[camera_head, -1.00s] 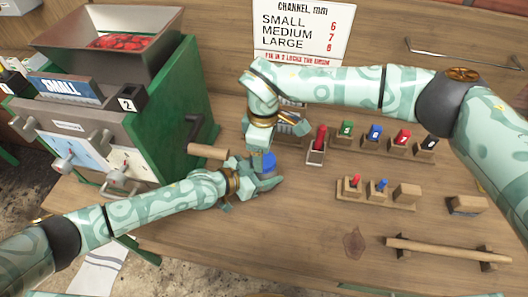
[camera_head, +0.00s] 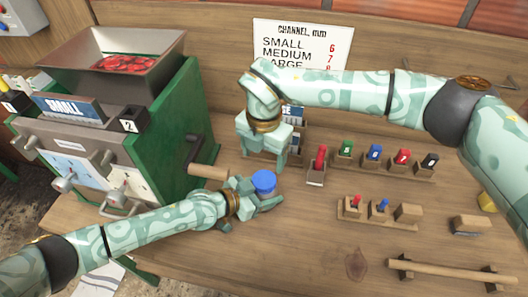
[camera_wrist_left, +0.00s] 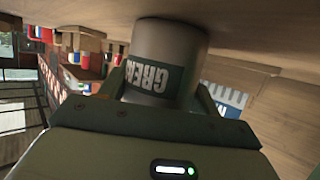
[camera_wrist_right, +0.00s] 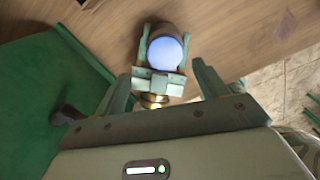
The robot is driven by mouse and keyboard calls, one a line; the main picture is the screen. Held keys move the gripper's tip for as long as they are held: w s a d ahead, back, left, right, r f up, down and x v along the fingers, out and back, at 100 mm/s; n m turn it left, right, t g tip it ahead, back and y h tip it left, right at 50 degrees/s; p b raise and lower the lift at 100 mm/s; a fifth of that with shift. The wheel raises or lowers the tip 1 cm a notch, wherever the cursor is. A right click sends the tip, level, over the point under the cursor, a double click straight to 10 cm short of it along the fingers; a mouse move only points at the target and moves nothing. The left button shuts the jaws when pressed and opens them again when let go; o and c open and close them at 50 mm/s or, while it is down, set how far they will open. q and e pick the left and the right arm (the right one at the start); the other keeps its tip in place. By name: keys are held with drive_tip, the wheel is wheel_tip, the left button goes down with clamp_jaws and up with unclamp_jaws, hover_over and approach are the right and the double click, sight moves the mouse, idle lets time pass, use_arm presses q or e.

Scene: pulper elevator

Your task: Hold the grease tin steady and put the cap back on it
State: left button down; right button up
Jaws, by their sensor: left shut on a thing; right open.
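The grease tin shows in the left wrist view (camera_wrist_left: 165,60), a grey cylinder with a dark GREASE label. My left gripper (camera_head: 262,194) is shut around it, over the wooden bench. A blue cap (camera_head: 264,180) is on top of the tin in the head view, and looks pale blue and round in the right wrist view (camera_wrist_right: 164,53). I cannot tell whether it is fully seated.
A green machine (camera_head: 170,125) with a wooden-handled crank (camera_head: 208,172) stands close at the left. Numbered coloured pegs (camera_head: 374,154) and a smaller peg rack (camera_head: 375,212) stand to the right. A wooden bar (camera_head: 450,274) lies at front right. Bare bench lies in front.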

drive_tip(key=n, duration=0.6)
drive_tip(key=shift+r, duration=0.25)
drive_tip(key=n, duration=0.3)
drive_tip(key=shift+r+n, duration=0.1)
drive_tip(key=shift+n, duration=0.3)
drive_tip(key=n, duration=0.5)
drive_tip(key=shift+s+r+n, duration=0.1)
drive_tip(key=shift+n, duration=0.3)
drive_tip(key=n, duration=0.9)
drive_tip(key=shift+s+r, duration=0.1)
drive_tip(key=n, duration=1.5)
drive_tip(key=shift+s+d+n, duration=0.1)
drive_tip(key=shift+n, duration=0.2)
